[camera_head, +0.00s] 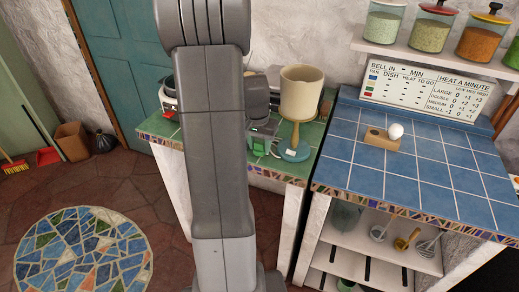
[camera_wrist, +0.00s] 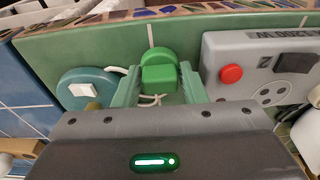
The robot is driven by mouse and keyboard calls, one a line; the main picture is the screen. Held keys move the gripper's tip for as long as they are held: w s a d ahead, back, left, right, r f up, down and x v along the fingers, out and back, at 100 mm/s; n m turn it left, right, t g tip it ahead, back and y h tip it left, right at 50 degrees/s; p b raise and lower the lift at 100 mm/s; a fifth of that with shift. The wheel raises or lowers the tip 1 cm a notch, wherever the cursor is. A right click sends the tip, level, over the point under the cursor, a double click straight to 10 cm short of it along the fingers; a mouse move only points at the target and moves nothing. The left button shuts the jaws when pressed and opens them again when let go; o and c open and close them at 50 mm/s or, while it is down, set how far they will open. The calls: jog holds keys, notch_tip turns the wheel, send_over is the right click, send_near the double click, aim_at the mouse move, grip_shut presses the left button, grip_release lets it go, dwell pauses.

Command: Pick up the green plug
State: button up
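The green plug (camera_wrist: 158,74) lies on the green tiled counter (camera_wrist: 105,48) in the wrist view. It has a rounded back part and a blocky front, with a pale cord beside it. My gripper (camera_wrist: 160,82) is open, with one finger on each side of the plug and a narrow gap showing on both sides. Whether the fingers touch the counter I cannot tell. In the head view my gripper (camera_head: 262,138) is low over the green counter, partly behind my arm. I cannot make out the plug there.
A lamp (camera_head: 301,92) with a teal base (camera_wrist: 85,84) stands close on one side of my gripper. A grey appliance with a red button (camera_wrist: 231,74) is close on the other. The blue tiled counter (camera_head: 440,172) holds a wooden block (camera_head: 381,140) and a white ball-like object (camera_head: 395,131).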

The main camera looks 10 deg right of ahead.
jog(key=shift+c, duration=0.7)
jog(key=shift+r, duration=0.2)
